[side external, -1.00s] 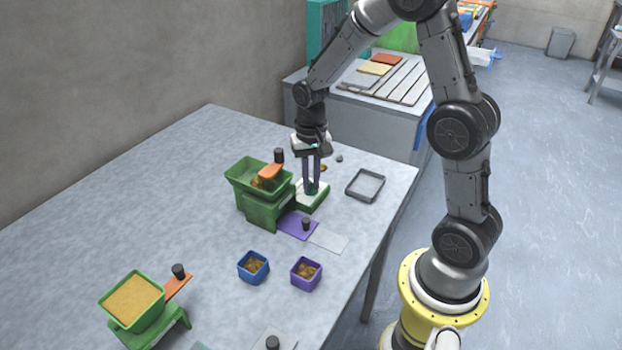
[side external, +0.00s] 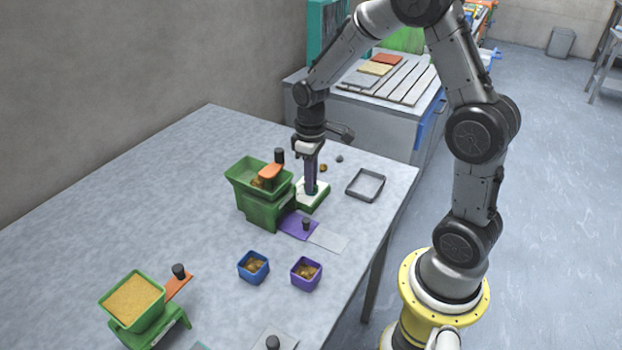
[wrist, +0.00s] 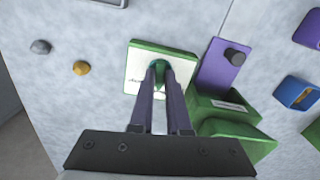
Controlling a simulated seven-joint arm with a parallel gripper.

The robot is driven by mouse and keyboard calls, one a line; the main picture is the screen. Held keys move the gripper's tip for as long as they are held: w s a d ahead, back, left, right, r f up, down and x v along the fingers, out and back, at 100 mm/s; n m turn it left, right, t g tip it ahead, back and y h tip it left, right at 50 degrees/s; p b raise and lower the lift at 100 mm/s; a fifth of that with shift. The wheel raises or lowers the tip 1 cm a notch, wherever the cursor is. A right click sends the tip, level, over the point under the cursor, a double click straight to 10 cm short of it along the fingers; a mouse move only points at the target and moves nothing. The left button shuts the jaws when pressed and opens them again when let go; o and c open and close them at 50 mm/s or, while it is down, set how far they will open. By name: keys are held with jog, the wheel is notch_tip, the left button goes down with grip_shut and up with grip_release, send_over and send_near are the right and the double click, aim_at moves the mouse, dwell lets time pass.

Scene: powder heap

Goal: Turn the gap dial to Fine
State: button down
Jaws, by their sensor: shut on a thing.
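The gap dial is a small green knob (wrist: 162,68) on a white-faced green plate (wrist: 141,68), joined to the side of the green hopper machine (side external: 262,208). The plate also shows in the side external view (side external: 314,200). My gripper (wrist: 161,72) points down over the plate, its fingers shut on the knob.
A purple plate (side external: 296,226) with a black knob lies before the machine. A blue cup (side external: 253,267) and purple cup (side external: 306,273) hold brown bits. A grey square tray (side external: 366,185) and two small lumps lie nearby. A second green hopper (side external: 136,303) stands front left.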

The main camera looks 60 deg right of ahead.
jog(key=n, duration=0.4)
jog(key=shift+n, duration=0.3)
jog(key=shift+r+n, duration=0.1)
jog(key=shift+n, duration=1.7)
jog(key=c, duration=0.9)
grip_release()
notch_tip(320, 180, up, 14)
jog(key=shift+f, duration=0.15)
jog(key=shift+a, duration=0.15)
